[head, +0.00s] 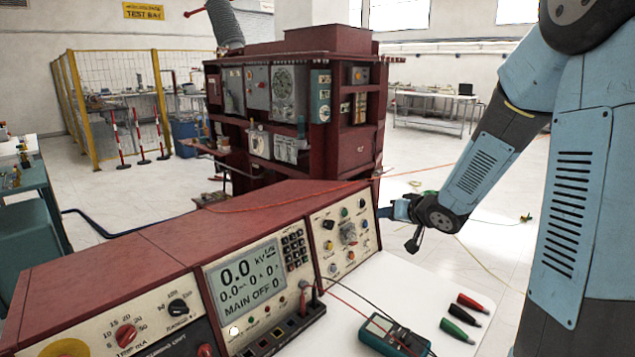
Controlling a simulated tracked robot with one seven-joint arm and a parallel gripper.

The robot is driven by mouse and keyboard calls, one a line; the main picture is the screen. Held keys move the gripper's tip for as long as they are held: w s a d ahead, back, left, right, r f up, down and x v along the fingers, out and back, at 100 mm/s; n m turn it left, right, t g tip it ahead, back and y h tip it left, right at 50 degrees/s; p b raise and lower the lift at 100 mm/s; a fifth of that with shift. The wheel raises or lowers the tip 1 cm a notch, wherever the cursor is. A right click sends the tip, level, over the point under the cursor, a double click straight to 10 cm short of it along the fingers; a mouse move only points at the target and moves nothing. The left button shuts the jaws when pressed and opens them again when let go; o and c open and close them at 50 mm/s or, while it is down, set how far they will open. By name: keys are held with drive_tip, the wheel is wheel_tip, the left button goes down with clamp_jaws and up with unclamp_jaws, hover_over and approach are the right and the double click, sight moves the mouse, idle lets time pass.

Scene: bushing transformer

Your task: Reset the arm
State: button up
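My blue and black arm comes down from the upper right of the head view, with its wrist bent at the right end of the control console (140,242). My gripper (385,212) points left, close beside the console's right panel (345,236). The fingers are small and seen from the side, so I cannot tell whether they are open, shut or touching the panel. The panel carries several coloured sockets and knobs. The console display (248,275) reads 0.0 kV and MAIN OFF.
A multimeter (393,335) with leads and black, green and red probes or clips (463,318) lie on the white tabletop (400,283). Cables (490,262) cross the floor at right. A yellow-framed fence (118,100) stands back left.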

drive_tip(key=s+d+r+m+g+h, duration=0.1)
drive_tip(key=s+d+r+h, duration=0.3)
drive_tip(key=s, duration=0.3)
drive_tip(key=s+d+r+g+h, duration=0.1)
drive_tip(key=s+d+r+h, duration=0.15)
drive_tip(key=s+r, duration=0.4)
drive_tip(key=s+a+r+g, duration=0.1)
drive_tip(key=s+a, duration=0.1)
drive_tip(key=s, duration=0.7)
drive_tip(key=s+a+r+g+y, duration=0.1)
drive_tip(key=s+a+g, duration=0.1)
drive_tip(key=s, duration=0.8)
drive_tip(key=shift+r, duration=0.2)
drive_tip(key=shift+s+d, duration=0.1)
drive_tip(key=shift+d, duration=0.05)
